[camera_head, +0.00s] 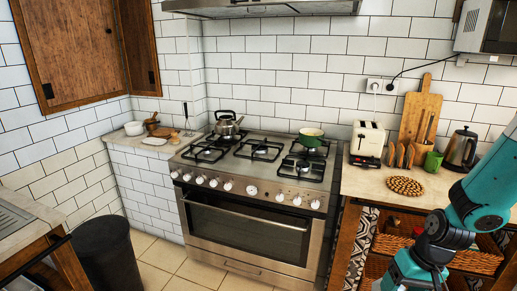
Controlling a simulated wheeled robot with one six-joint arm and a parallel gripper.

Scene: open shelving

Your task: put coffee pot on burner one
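A silver pot with a dark top handle (227,124) stands upright on the back left burner of the steel stove (262,185); it may be the coffee pot. A dark and steel kettle (461,150) stands on the right counter beside the wall. Which of the two is the task's pot I cannot tell. The stove has several burners with black grates; the front left burner (206,153) is bare. No burner number is readable. My teal arm enters at the lower right, in front of the right counter; its gripper end is cut off by the bottom edge.
A green pan (311,136) sits on the back right burner. A cream toaster (367,139), cutting board (419,116), green mug (433,161) and round woven trivet (405,186) stand on the right counter. A black bin (104,255) stands on the floor left. The floor before the stove is clear.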

